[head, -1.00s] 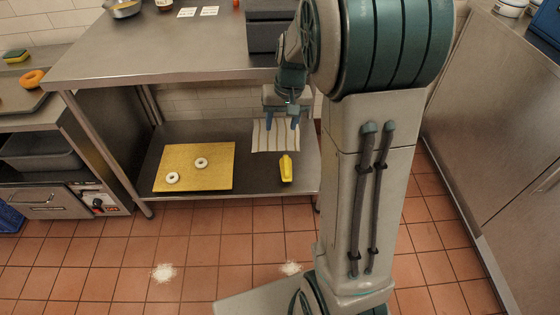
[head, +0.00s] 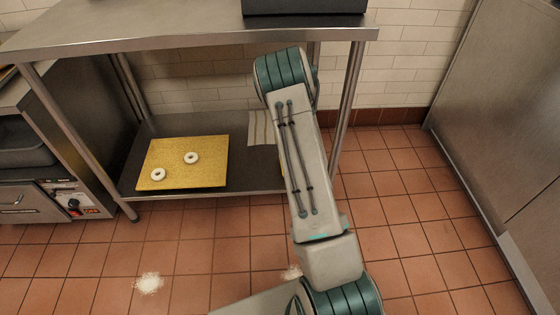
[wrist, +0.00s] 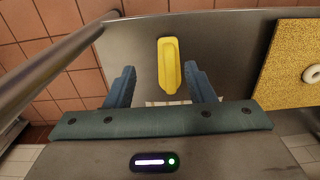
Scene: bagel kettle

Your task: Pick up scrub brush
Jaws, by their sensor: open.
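The scrub brush (wrist: 169,65) shows in the wrist view as a yellow elongated shape lying on the lower steel shelf (wrist: 220,45). My gripper (wrist: 162,82) is open, with one blue finger to the left of the brush and the other close by its lower right side. The brush lies ahead of and partly between the fingertips, and no grip on it shows. How high the fingers are above the shelf is hard to tell. In the head view my arm hides the gripper and nearly all of the brush.
A gold board (head: 183,178) with two white-ringed bagels (head: 191,158) lies on the shelf left of my arm. A striped cloth (head: 260,128) lies partly behind my arm. A table leg (head: 346,105) stands right of my arm, and a steel rail (wrist: 50,70) crosses the wrist view's left side.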

